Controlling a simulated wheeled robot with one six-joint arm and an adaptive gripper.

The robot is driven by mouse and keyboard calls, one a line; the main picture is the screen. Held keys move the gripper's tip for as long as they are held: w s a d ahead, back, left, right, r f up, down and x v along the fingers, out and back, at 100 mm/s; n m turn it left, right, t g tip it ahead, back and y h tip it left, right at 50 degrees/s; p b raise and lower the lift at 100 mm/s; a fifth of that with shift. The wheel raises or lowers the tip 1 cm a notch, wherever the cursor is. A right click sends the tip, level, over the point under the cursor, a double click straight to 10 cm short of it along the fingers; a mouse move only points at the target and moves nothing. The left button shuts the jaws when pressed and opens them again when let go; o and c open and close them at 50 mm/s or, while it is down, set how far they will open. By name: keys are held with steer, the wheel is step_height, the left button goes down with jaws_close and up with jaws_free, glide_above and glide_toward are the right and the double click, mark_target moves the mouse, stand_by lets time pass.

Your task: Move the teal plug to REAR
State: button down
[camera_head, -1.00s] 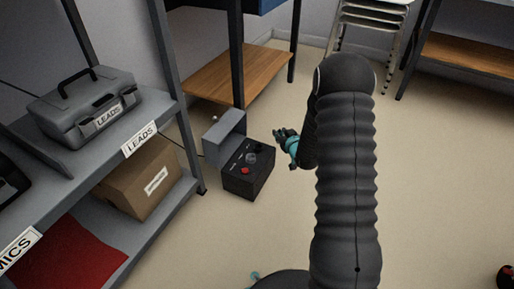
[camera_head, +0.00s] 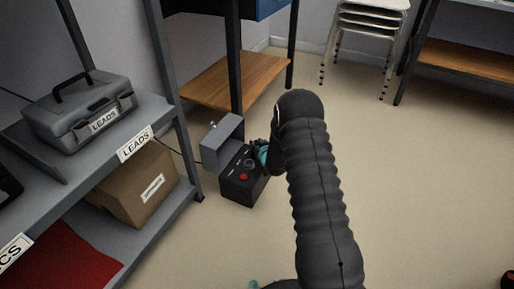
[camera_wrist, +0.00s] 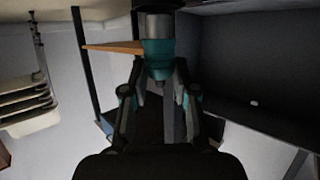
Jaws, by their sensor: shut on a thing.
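In the wrist view the teal plug (camera_wrist: 158,56) sits between the fingertips of my gripper (camera_wrist: 159,73). The box top has a red button (camera_head: 243,177) and small labels too small to read. My gripper and arm hide part of the box top, so I cannot tell whether the plug touches it.
A grey shelf unit (camera_head: 159,121) stands at the left with a grey case (camera_head: 80,112) marked LEADS and a cardboard box (camera_head: 139,188). A table leg (camera_head: 234,70) rises behind the black box. Stacked chairs (camera_head: 366,22) stand at the back.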

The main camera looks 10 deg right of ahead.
steer(key=shift+f, duration=0.75)
steer(key=shift+f, duration=0.3)
steer(key=c, duration=0.9)
jaws_free()
